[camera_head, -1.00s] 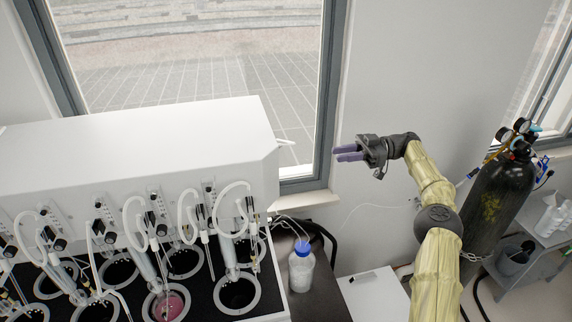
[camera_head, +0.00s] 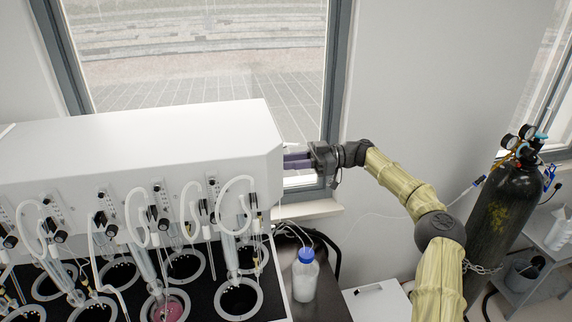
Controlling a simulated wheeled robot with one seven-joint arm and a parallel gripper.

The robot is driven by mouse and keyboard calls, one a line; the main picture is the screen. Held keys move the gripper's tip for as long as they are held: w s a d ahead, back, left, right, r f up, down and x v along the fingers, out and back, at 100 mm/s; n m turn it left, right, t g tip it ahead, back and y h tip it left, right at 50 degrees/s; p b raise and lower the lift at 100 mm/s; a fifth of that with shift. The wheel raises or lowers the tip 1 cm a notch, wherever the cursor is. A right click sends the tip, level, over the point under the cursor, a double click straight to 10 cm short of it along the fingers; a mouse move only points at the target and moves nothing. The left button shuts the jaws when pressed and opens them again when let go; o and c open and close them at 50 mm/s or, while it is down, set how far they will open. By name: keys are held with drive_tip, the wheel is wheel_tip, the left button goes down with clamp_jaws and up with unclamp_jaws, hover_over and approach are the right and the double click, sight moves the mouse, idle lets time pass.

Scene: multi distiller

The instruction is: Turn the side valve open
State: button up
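The multi distiller (camera_head: 150,145) is a long white housing above a row of heating wells, at the left. My gripper (camera_head: 296,161), with purple-grey fingers on a dark body, points left at the right end face of the housing. Its fingertips are at or very close to that face, where the side valve is. The valve's small white lever is not clearly visible now; the fingers seem to cover it. I cannot tell whether the fingers are around the lever or touching it, nor how wide apart they are.
A clear bottle with a blue cap (camera_head: 305,276) stands on the dark bench below my gripper. The window frame (camera_head: 333,95) is close behind. A black gas cylinder (camera_head: 503,215) with gauges stands at the right. Glass tubes and hoses crowd the distiller's front.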

drive_tip(key=shift+s+a, duration=0.1)
drive_tip(key=shift+a, duration=0.3)
clamp_jaws()
